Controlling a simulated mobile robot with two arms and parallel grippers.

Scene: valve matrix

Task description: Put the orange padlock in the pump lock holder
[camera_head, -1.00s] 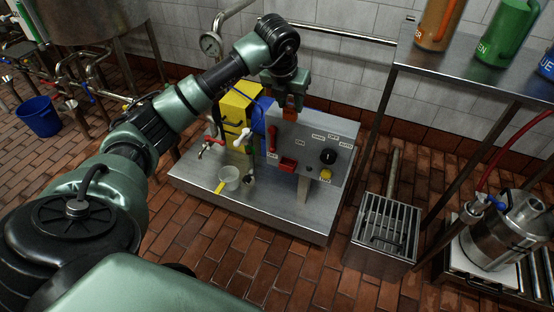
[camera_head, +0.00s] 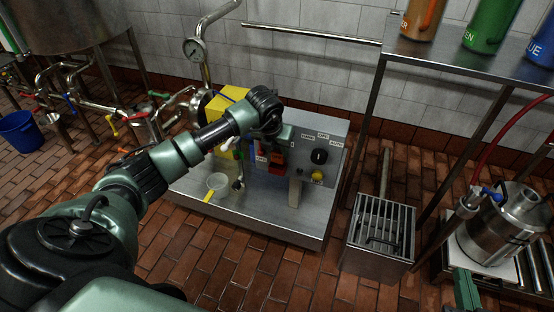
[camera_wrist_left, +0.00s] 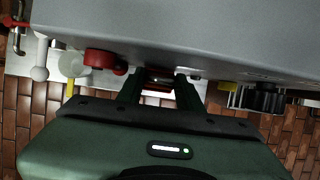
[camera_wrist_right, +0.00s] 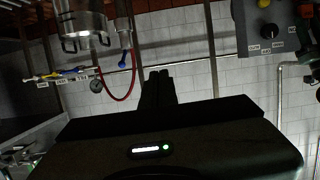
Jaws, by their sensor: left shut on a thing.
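My left gripper (camera_head: 277,155) is in front of the grey control panel (camera_head: 322,150), low on its left part. It is shut on the orange padlock, which is mostly hidden; a reddish bit of it (camera_wrist_left: 157,84) shows between the fingers in the left wrist view. The red pump lock holder (camera_head: 277,170) is on the panel just below the gripper, partly covered. I cannot tell whether the padlock touches or sits in the holder. My right gripper (camera_head: 465,288) is far to the right, and its fingers (camera_wrist_right: 158,85) are together and empty.
The panel carries a black knob (camera_head: 319,157) and a yellow button (camera_head: 317,176). A measuring cup (camera_head: 217,183) stands on the steel skid. A grated steel box (camera_head: 380,235) and a shelf with coloured canisters (camera_head: 428,18) stand to the right.

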